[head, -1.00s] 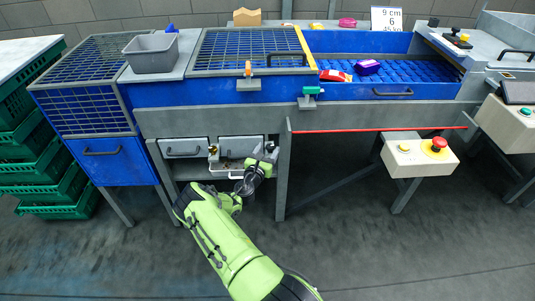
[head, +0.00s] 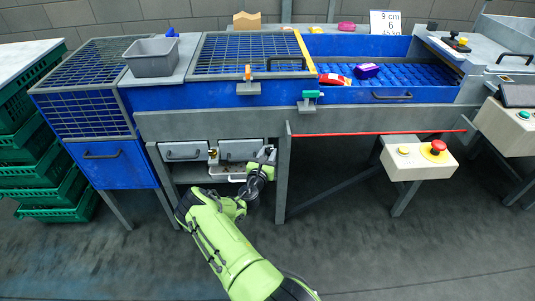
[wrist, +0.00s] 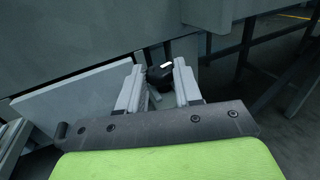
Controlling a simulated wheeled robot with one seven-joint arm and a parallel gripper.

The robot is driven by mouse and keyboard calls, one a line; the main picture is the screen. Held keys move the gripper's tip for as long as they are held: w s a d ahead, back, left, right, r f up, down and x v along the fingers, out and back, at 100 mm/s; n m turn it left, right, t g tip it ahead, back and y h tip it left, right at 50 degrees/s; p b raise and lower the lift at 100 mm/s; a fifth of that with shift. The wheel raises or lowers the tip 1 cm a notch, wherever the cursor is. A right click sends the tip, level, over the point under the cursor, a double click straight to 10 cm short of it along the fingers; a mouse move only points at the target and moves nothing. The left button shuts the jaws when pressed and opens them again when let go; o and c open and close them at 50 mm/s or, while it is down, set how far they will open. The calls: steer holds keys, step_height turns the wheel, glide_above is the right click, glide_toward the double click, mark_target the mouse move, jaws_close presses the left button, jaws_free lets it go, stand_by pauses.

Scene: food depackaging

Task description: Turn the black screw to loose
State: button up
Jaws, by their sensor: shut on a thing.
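The black screw (wrist: 160,74) is a dark round knob with a small white glint on top, seen in the wrist view. My gripper (wrist: 159,86) has its two grey fingers on either side of it and is shut on it. In the head view my gripper end (head: 262,165) is low at the machine's front, under the blue bench, beside the right-hand grey drawer panel (head: 238,150). My arm hides the screw in the head view.
A grey machine leg (head: 283,175) stands close to the right of my gripper. A second grey panel (head: 184,150) is to the left. A control box with a red button (head: 438,145) stands further right. The floor in front is free.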

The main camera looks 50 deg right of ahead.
steer(key=n+t+y, duration=0.1)
steer(key=n+t+y+p, duration=0.1)
steer(key=t, duration=0.1)
steer(key=s+n+t+y, duration=0.1)
steer(key=n+t, duration=0.1)
steer(key=shift+d+f, duration=0.1)
steer(key=shift+d, duration=0.15)
steer(key=n+t+y, duration=0.1)
steer(key=n+t+y+p, duration=0.1)
steer(key=y, duration=0.1)
steer(key=n+t+y+p, duration=0.1)
steer(key=t, duration=0.1)
steer(key=shift+s+d+n+y, duration=0.2)
steer(key=shift+d+n+y, duration=0.15)
steer(key=shift+n+y, duration=0.05)
steer(key=shift+s+d+n+t+y+b, duration=0.2)
steer(key=shift+n+t+y, duration=0.4)
steer(key=shift+y, duration=0.4)
steer(key=shift+w+d+n+t+y+b, duration=0.1)
steer(key=shift+n+t+y+b, duration=0.25)
steer(key=shift+n+y, duration=0.55)
steer(key=shift+d+n+t+y+b, duration=0.2)
steer(key=shift+n+y+b, duration=0.6)
steer(key=shift+y, duration=0.8)
steer(key=shift+d+n+t+y+b, duration=0.15)
steer(key=shift+n+y+b, duration=0.3)
steer(key=shift+n+y, duration=0.9)
steer(key=shift+y, duration=0.45)
steer(key=o, duration=1)
steer(key=shift+o, duration=0.2)
